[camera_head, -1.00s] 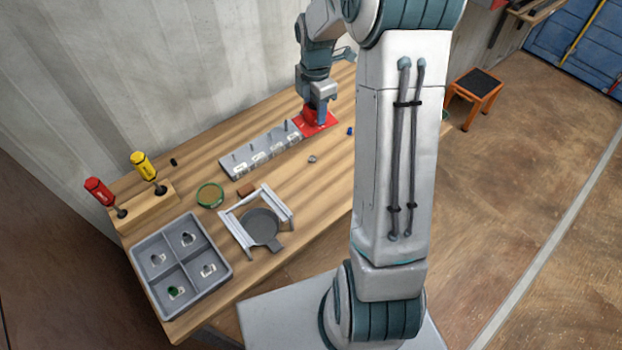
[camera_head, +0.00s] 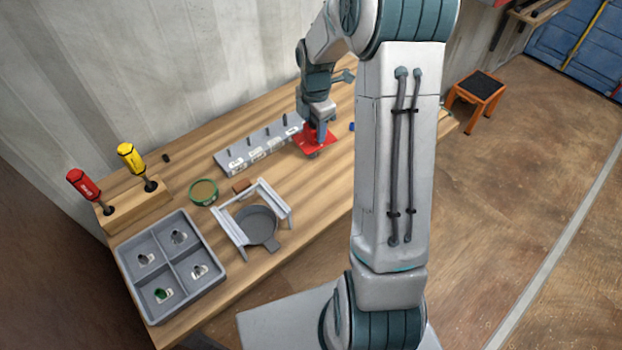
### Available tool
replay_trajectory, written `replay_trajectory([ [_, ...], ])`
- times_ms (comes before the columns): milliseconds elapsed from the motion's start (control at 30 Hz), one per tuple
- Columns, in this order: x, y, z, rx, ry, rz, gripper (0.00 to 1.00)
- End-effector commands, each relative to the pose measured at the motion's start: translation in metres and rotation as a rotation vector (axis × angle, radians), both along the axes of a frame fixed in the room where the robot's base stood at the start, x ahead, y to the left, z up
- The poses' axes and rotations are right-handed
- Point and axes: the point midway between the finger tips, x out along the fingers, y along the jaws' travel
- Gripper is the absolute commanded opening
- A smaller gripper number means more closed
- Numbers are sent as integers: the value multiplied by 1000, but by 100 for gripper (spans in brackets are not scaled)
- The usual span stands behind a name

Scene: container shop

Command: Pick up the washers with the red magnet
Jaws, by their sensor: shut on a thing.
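My gripper (camera_head: 320,124) is at the far part of the wooden table and is shut on the upper part of the red magnet (camera_head: 304,140). The magnet's flat red plate is low over the table, to the right of the grey pegged rack. A small grey washer (camera_head: 313,155) shows at the near edge of the red plate. I cannot tell whether it touches the magnet. The magnet may hide other washers beneath it.
The pegged rack (camera_head: 238,160) stands left of the magnet. A grey divided tray (camera_head: 125,266), a red screwdriver (camera_head: 82,184), a yellow screwdriver (camera_head: 131,157), a green ring (camera_head: 192,199) and a grey frame (camera_head: 230,233) are farther left. A blue piece (camera_head: 352,127) lies right.

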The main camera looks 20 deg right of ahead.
Motion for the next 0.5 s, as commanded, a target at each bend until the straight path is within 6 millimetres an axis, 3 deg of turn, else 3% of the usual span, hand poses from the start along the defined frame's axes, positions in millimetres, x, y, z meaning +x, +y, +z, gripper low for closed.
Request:
replay_trajectory([
  [500, 0, 0, -6, 0, -1, 0, 2],
])
